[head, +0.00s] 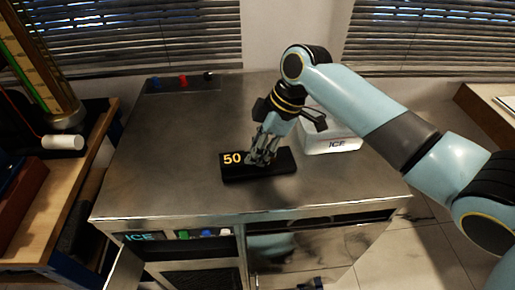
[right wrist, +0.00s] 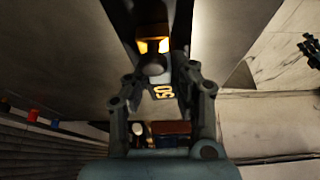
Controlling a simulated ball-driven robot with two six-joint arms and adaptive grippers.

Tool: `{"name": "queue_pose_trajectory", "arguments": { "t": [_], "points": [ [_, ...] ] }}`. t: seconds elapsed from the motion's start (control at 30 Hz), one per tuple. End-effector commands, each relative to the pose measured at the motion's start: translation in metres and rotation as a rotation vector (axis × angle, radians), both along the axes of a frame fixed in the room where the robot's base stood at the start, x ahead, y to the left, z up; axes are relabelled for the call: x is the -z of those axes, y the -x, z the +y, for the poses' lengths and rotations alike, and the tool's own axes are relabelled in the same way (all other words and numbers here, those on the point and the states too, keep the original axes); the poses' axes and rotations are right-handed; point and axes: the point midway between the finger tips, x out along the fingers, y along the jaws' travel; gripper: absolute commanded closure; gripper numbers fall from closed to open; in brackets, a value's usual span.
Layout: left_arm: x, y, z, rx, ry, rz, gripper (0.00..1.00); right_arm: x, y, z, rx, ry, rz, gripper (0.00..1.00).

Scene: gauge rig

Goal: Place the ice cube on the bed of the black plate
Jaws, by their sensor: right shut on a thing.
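The black plate (head: 285,168) lies flat on the metal cabinet top, with a yellow "50" at its left end. The plate's "50" also shows in the right wrist view (right wrist: 166,92). My right gripper (head: 262,158) comes down over the left-middle part of the plate, its fingers close together. In the right wrist view a small block with orange glints (right wrist: 153,46) shows at the fingertips. It appears to be the ice cube, held by the gripper. In the head view the fingers hide it. I cannot tell whether it touches the plate.
A white box marked "ICE" (head: 332,142) stands right of the plate, behind my right arm. Blue, red and black knobs (head: 183,80) sit at the cabinet's back left. A wooden bench (head: 85,150) is at the left. The cabinet top left of the plate is clear.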

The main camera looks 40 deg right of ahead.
Motion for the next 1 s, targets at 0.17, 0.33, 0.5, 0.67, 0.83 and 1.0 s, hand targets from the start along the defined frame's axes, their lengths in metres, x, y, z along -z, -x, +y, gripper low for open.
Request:
{"name": "queue_pose_trajectory", "arguments": {
  "t": [0.17,0.33,0.5,0.67,0.83,1.0],
  "points": [
    [0.002,0.001,0.001,0.001,-0.001,0.001,0.6,0.005,0.001,0.0,0.001,0.001,0.002,0.91],
    [0.003,0.001,0.001,0.001,-0.001,0.002,0.6,0.012,0.002,-0.001,0.002,0.002,0.005,0.74],
    [0.003,0.003,0.001,0.001,-0.001,0.004,0.6,0.012,0.002,-0.001,0.002,0.003,0.008,0.54],
    [0.003,0.001,0.001,0.001,-0.002,0.002,0.6,0.012,0.003,-0.002,0.001,0.004,0.008,0.54],
    [0.003,0.001,0.001,0.001,-0.002,0.002,0.6,0.011,0.003,-0.002,0.001,0.004,0.008,0.54],
    [0.001,0.001,0.001,0.001,-0.002,0.001,0.6,0.005,0.002,-0.002,0.001,0.003,0.006,0.54]
  ]
}}
